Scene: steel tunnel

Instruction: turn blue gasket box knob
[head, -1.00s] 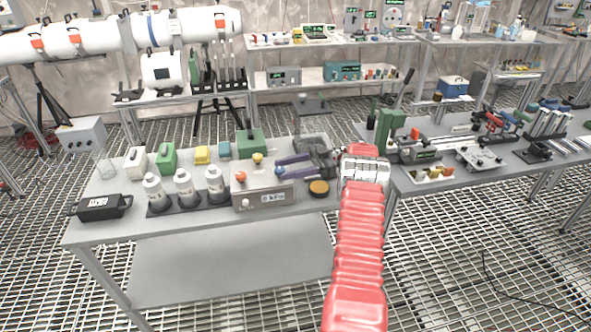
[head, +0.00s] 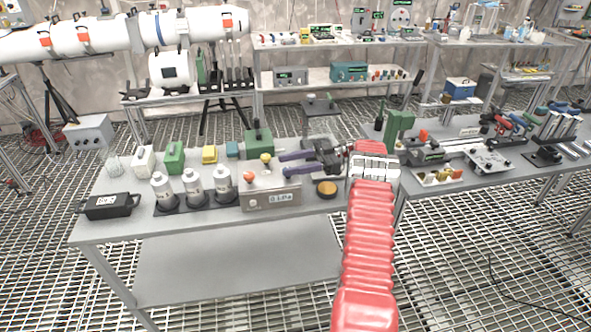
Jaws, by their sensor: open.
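A grey metal box with a front display (head: 281,198) stands near the front right of the left table in the head view. An orange-red knob (head: 249,176) and a yellow knob (head: 266,158) stick up from its top. A small blue knob (head: 287,172) shows at its right side, partly hidden by a fingertip. The lower fingertip overlaps the blue knob in the picture. I cannot tell whether they touch. The gripper holds nothing that I can see.
White bottles (head: 194,188) stand left of the metal box. A second table (head: 455,182) with tools is at right.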

